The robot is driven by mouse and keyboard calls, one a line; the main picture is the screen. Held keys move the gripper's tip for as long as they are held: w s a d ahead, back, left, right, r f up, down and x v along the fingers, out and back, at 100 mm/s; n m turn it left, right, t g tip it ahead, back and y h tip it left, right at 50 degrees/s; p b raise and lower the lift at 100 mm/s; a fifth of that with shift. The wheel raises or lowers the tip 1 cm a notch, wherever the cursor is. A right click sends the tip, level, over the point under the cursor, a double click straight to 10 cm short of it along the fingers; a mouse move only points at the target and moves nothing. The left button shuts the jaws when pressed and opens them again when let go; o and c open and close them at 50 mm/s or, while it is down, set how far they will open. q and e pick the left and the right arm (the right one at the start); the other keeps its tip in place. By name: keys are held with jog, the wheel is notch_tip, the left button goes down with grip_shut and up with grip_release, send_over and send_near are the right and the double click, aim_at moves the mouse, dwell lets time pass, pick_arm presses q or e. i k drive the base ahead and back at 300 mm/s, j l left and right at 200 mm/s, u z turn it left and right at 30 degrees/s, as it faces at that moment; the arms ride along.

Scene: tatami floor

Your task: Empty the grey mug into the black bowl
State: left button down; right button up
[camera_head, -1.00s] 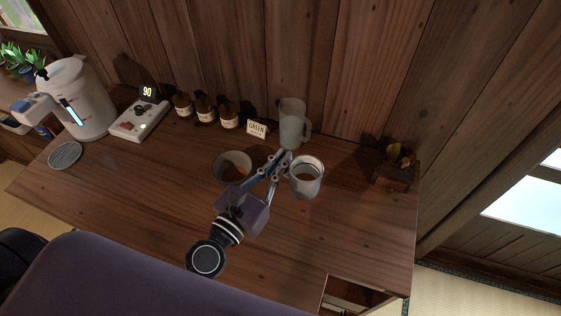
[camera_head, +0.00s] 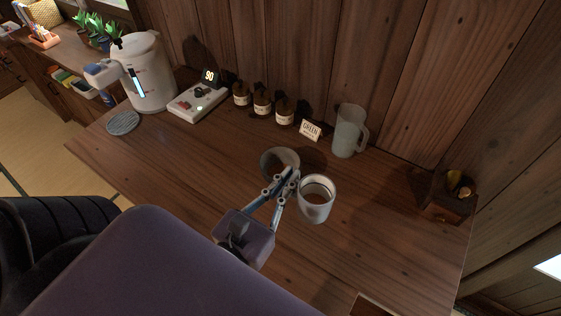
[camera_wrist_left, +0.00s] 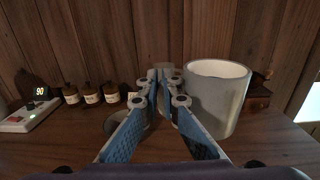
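The grey mug (camera_head: 316,208) is pale, roughly upright and just right of my left gripper's fingertips (camera_head: 290,178). Something brownish shows inside it. In the left wrist view the mug (camera_wrist_left: 220,102) stands large to the right of the nearly closed fingers (camera_wrist_left: 164,82). The fingers appear shut on its handle side, though the handle itself is hidden. The mug seems raised above the desk. The bowl (camera_head: 268,160), dark grey with a brownish inside, sits on the desk behind the fingers and left of the mug, partly covered by them. My right gripper is not in view.
A grey pitcher (camera_head: 348,135) stands behind the mug, beside a small sign (camera_head: 311,130). A small wooden box (camera_head: 447,198) is at right.

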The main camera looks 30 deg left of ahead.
aim_at(273, 160)
jog(key=k+j+z, duration=0.2)
jog(key=j, duration=0.2)
jog(key=j+z, duration=0.2)
jog(key=j, duration=0.2)
jog(key=k+j+z, duration=0.2)
jog(key=j, duration=0.15)
jog(key=i+j+z, duration=0.1)
jog(key=j+z, duration=0.2)
jog(key=j, duration=0.25)
jog(key=i, duration=0.2)
jog(key=j, duration=0.1)
